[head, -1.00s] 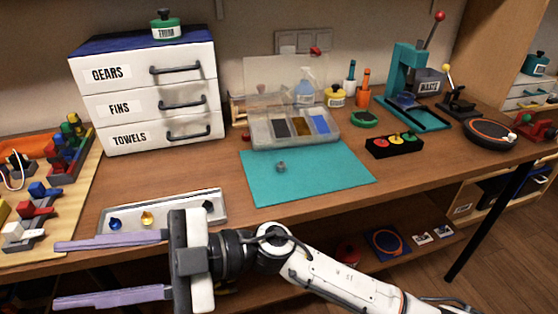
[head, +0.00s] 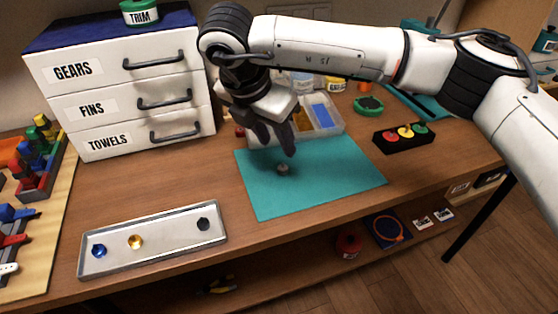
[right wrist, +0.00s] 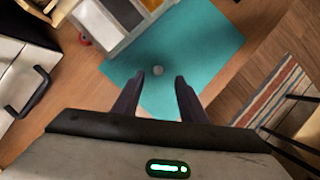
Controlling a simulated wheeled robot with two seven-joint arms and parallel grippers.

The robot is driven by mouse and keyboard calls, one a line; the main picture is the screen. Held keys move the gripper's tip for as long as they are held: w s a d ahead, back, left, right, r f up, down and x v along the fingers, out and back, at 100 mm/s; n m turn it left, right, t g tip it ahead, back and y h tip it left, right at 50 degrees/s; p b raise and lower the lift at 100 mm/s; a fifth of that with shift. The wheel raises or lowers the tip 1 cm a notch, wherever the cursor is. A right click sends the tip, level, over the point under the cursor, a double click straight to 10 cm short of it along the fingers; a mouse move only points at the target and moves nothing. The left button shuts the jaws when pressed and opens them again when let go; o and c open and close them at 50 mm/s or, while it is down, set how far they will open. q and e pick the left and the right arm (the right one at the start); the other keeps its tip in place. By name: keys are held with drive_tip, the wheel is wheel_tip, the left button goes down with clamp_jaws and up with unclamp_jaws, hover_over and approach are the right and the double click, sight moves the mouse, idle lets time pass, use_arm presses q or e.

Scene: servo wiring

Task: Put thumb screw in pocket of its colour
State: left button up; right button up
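Three thumb-screw-like pieces, blue (head: 99,250), yellow (head: 135,242) and black (head: 203,224), sit in a shallow pale tray (head: 165,243) at front left. A small grey piece (head: 283,169) lies on the teal mat (head: 330,180); its exact kind is too small to tell. It also shows in the right wrist view (right wrist: 158,71). A clear box (head: 334,125) behind the mat has coloured compartments, blue (head: 321,114) among them; my right arm partly hides it. My right gripper (head: 277,146) is open and empty above the mat, its fingers pointing down toward the grey piece. My left gripper is out of view.
A white drawer unit (head: 125,95) stands back left. A black block with red, yellow and green buttons (head: 400,138) stands right of the mat. A board with coloured parts (head: 40,220) lies far left. The wood between tray and mat is clear.

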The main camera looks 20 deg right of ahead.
sight(282, 168)
drive_tip(key=shift+s+x, duration=0.25)
drive_tip(key=shift+x, duration=0.85)
drive_tip(key=shift+a+f+p+x, duration=0.1)
drive_tip(key=shift+a+p+x, duration=0.15)
drive_tip(key=shift+x, duration=0.75)
drive_tip(key=shift+a+f+p+x, duration=0.15)
drive_tip(key=shift+p+x, duration=0.1)
drive_tip(key=shift+x, duration=0.75)
drive_tip(key=shift+a+p+x, duration=0.15)
drive_tip(key=shift+p+x, duration=0.1)
drive_tip(key=shift+x, duration=0.75)
drive_tip(key=shift+s, duration=0.1)
clamp_jaws()
